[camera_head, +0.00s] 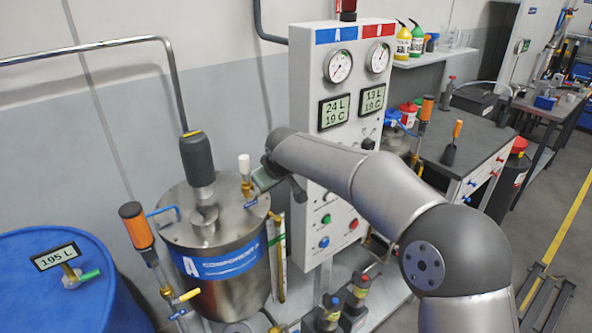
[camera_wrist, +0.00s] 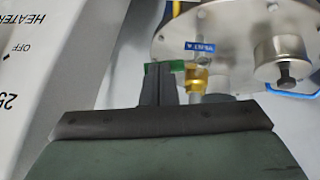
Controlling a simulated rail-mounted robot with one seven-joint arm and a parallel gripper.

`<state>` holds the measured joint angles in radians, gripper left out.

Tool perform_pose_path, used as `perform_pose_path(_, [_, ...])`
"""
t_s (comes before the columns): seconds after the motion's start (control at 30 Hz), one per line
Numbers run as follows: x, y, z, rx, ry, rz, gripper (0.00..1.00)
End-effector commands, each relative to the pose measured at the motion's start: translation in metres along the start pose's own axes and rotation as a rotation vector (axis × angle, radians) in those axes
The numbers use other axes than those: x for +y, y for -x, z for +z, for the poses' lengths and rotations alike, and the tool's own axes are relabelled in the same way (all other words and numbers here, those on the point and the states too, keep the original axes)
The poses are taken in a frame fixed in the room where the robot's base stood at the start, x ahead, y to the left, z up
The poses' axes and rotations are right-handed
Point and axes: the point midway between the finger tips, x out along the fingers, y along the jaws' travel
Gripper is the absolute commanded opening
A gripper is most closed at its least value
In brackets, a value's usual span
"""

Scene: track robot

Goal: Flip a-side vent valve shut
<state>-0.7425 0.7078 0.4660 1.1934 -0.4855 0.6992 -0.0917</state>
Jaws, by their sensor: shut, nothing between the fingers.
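The a-side vent valve (camera_head: 246,186) is a brass fitting with a white top on the lid of the steel tank marked A (camera_head: 228,268). In the wrist view the brass valve body (camera_wrist: 198,80) stands just right of my fingers, below a small blue label (camera_wrist: 204,47). Its green lever (camera_wrist: 178,65) extends left from the brass body, across the fingertips. My gripper (camera_wrist: 157,72) is shut and empty, with its tips at the lever; I cannot tell whether they touch. In the head view my gripper (camera_head: 262,182) is beside the valve, its fingertips partly hard to make out.
The grey control panel (camera_head: 309,95) stands close right of the gripper. A dark motor (camera_head: 197,158) rises from the lid (camera_wrist: 235,20). A blue drum (camera_head: 60,290) is at lower left. A pipe with an orange handle (camera_head: 136,226) stands left of the tank.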

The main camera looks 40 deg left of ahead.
Motion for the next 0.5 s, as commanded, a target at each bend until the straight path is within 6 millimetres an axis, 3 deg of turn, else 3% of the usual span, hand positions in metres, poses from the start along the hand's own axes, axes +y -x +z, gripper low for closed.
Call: perform_pose_path(0.5, [0.003,0.011,-0.007,0.000,0.004,0.005,0.00])
